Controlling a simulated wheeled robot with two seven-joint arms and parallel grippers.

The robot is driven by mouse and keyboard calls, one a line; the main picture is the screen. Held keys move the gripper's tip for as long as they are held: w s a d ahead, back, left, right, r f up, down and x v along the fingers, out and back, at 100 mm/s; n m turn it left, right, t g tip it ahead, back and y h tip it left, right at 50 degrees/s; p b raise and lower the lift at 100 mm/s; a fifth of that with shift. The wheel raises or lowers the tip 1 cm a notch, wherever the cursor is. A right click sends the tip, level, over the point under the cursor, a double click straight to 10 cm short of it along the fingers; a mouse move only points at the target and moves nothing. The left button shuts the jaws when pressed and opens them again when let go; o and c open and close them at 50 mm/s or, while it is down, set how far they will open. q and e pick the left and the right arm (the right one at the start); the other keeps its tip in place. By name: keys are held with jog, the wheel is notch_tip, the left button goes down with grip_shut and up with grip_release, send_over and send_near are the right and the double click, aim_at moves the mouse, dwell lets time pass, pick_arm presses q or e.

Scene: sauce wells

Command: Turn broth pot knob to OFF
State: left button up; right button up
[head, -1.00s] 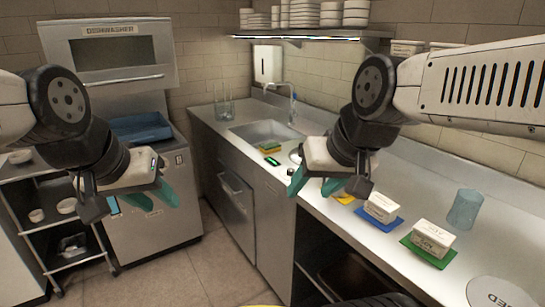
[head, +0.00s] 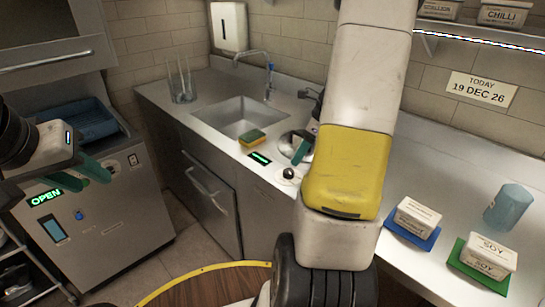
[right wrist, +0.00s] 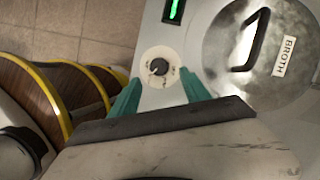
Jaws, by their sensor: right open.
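The broth pot knob (right wrist: 160,67) is a black knob on a round pale dial set in the steel counter. It also shows in the head view (head: 289,173), left of my right arm. The pot's metal lid (right wrist: 262,50), labelled BROTH and with a black handle, is right of the knob. My right gripper (right wrist: 160,88) is open, its teal fingers on either side of the knob's line, with the knob just beyond the tips; contact cannot be told. In the head view my arm hides most of it. My left gripper (head: 80,175) is open and empty at the left.
A green-lit display (head: 260,158) and a sponge (head: 252,137) lie near the sink (head: 240,115). A SOY tub (head: 489,256), another white tub (head: 416,217) and a blue cup (head: 508,208) stand on the counter's right.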

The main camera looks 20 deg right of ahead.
aim_at(289, 170)
jog(key=x, duration=0.7)
grip_shut()
